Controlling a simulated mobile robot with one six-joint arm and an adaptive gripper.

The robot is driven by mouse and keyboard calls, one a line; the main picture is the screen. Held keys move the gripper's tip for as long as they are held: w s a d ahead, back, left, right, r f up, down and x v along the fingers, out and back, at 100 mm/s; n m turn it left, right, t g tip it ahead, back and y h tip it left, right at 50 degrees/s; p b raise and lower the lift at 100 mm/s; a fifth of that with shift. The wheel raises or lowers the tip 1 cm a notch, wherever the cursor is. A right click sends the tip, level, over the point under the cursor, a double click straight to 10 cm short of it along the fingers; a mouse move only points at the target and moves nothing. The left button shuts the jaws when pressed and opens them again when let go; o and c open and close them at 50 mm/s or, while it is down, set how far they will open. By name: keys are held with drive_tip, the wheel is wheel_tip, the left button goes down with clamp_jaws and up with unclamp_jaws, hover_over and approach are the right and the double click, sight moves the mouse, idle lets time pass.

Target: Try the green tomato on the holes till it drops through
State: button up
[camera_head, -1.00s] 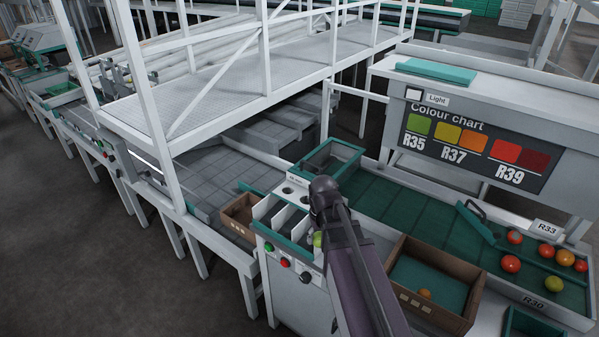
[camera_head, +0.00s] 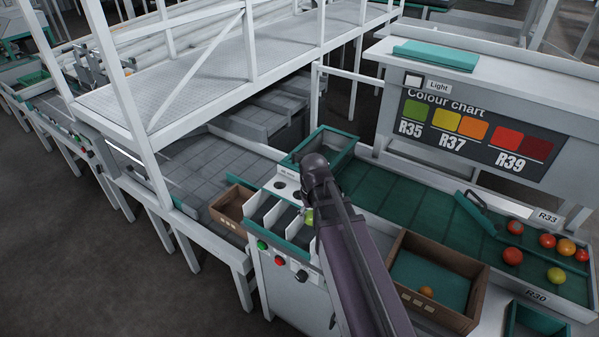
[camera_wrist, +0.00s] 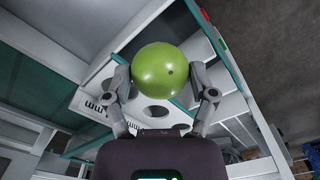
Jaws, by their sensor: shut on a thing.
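The green tomato (camera_wrist: 163,70) is between the two fingers of my gripper (camera_wrist: 162,82) in the wrist view, and they are shut on it. In the head view the tomato (camera_head: 309,217) shows as a small green patch beside my arm, which hides most of my gripper. The white sizing plate with round holes (camera_head: 279,185) is on top of the stand. In the wrist view the plate (camera_wrist: 122,112) with its dark holes and "mm" marks lies behind the tomato. The tomato is outside the holes; I cannot tell its exact height above the plate.
Open chutes (camera_head: 269,212) with white dividers front the stand, above green, red and black buttons (camera_head: 279,260). A brown box (camera_head: 232,203) is left, a wooden crate (camera_head: 467,297) with an orange tomato right. A teal bin (camera_head: 343,157) stands behind. Several tomatoes lie far right.

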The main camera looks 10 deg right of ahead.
drive_tip(key=w+r+m+p, duration=0.1)
drive_tip(key=w+m, duration=0.2)
drive_tip(key=w, duration=0.5)
drive_tip(key=w+r+m+g+p, duration=0.1)
drive_tip(key=w+r+m+p, duration=0.1)
drive_tip(key=w, duration=0.6)
drive_tip(key=shift+r+m, duration=0.25)
drive_tip(key=shift+m, duration=0.25)
drive_tip(key=shift+a+f, duration=0.1)
drive_tip(key=shift+f, duration=0.1)
wheel_tip(320, 180, down, 6)
drive_tip(key=b, duration=0.6)
drive_tip(key=o, duration=0.7)
idle(1.2)
